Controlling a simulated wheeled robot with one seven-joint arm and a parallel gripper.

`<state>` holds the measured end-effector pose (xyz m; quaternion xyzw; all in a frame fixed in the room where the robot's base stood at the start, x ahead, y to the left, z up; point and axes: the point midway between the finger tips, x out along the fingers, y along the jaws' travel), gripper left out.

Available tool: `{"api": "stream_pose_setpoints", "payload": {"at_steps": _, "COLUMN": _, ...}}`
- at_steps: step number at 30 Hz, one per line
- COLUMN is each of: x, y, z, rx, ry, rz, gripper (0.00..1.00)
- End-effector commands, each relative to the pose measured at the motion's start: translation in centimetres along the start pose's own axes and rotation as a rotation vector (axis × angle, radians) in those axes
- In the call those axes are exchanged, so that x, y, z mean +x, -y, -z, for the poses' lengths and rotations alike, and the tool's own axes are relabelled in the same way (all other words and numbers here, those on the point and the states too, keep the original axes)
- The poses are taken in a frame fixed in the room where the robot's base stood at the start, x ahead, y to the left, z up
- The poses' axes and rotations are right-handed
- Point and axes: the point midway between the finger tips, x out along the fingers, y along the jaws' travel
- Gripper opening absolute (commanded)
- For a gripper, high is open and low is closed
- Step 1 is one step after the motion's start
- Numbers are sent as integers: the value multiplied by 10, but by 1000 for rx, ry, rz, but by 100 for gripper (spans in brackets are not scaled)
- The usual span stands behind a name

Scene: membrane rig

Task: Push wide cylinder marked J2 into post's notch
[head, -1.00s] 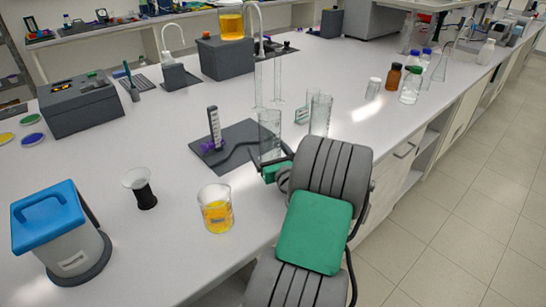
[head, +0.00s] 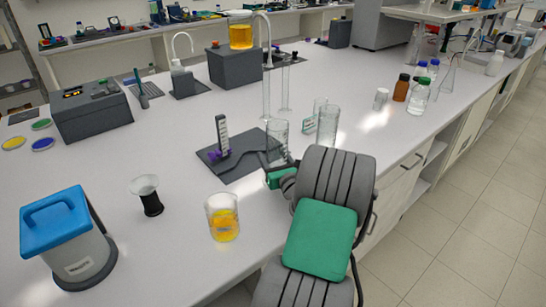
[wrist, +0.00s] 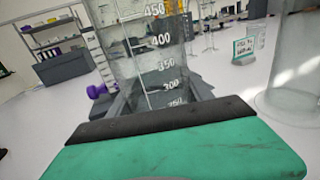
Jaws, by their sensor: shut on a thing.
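A wide clear graduated glass cylinder (head: 277,135) stands upright at the front right of a dark base plate (head: 212,160). In the wrist view the cylinder (wrist: 150,60) shows printed scale numbers; no J2 mark is readable. My gripper (head: 278,176) is shut on the cylinder low down. Its green and black finger (wrist: 165,125) hides the cylinder's foot. The post (head: 222,132) stands on the plate to the left of the cylinder, apart from it, with a purple part (head: 217,153) at its foot. In the wrist view the post (wrist: 98,62) shows behind the cylinder at left. I cannot make out the notch.
A second wide glass cylinder (head: 327,125) stands close on the right, with a small green-white sign (head: 309,124) beside it. Thin glass tubes (head: 266,92) rise behind. A beaker of yellow liquid (head: 223,220) stands front left.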

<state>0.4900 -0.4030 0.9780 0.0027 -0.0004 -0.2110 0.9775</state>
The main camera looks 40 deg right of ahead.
Motion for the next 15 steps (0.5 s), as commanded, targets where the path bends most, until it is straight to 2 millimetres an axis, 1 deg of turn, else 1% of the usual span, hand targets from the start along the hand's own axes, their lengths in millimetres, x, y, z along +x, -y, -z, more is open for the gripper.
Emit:
{"api": "stream_pose_setpoints", "payload": {"at_steps": 1, "x": 0, "y": 0, "z": 0, "rx": 0, "ry": 0, "rz": 0, "gripper": 31}}
{"api": "stream_pose_setpoints", "payload": {"at_steps": 2, "x": 0, "y": 0, "z": 0, "rx": 0, "ry": 0, "rz": 0, "gripper": 29}}
{"api": "stream_pose_setpoints", "payload": {"at_steps": 11, "x": 0, "y": 0, "z": 0, "rx": 0, "ry": 0, "rz": 0, "gripper": 4}}
{"api": "stream_pose_setpoints", "payload": {"at_steps": 12, "x": 0, "y": 0, "z": 0, "rx": 0, "ry": 0, "rz": 0, "gripper": 2}}
{"api": "stream_pose_setpoints", "payload": {"at_steps": 15, "x": 1, "y": -1, "z": 0, "rx": 1, "ry": 0, "rz": -1, "gripper": 2}}
